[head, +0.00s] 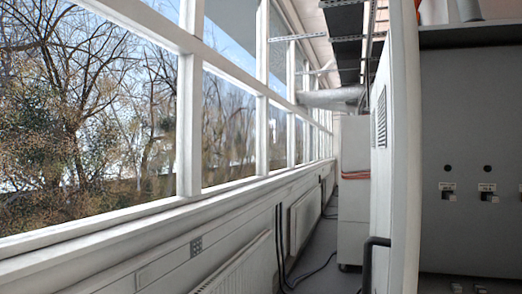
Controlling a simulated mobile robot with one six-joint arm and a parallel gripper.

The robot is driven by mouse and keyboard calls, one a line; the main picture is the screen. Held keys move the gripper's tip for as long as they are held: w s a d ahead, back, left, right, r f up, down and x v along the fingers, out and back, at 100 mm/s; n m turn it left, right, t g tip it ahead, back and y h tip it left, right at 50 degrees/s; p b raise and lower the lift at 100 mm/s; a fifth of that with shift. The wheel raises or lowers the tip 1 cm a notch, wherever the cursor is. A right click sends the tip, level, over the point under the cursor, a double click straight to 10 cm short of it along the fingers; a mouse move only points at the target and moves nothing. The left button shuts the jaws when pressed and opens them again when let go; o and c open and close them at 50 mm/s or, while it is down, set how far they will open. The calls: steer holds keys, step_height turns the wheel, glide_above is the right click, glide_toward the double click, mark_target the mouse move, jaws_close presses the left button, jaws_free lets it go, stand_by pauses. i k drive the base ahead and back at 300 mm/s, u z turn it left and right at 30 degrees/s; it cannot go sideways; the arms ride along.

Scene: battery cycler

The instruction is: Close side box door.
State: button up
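A tall pale panel (405,150) stands nearly edge-on to me, right of centre, with a slightly curved edge. It may be the side box door standing open, but I cannot tell for sure. A black bar handle (368,262) sticks out to its left, low down. Right of the panel is a grey cabinet face (470,110) with small switches (487,192). Any hinge is out of sight. My gripper is not in view.
A long wall of windows (228,130) with a white sill and radiators (305,218) runs along the left. A white cabinet (353,205) with red cables stands further back. Black cables lie on the narrow floor (318,262) between them. Ducts hang overhead.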

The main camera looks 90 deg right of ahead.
mark_target(405, 243)
steer(key=z, duration=2.45)
steer(key=k, duration=0.2)
steer(key=z, duration=1.75)
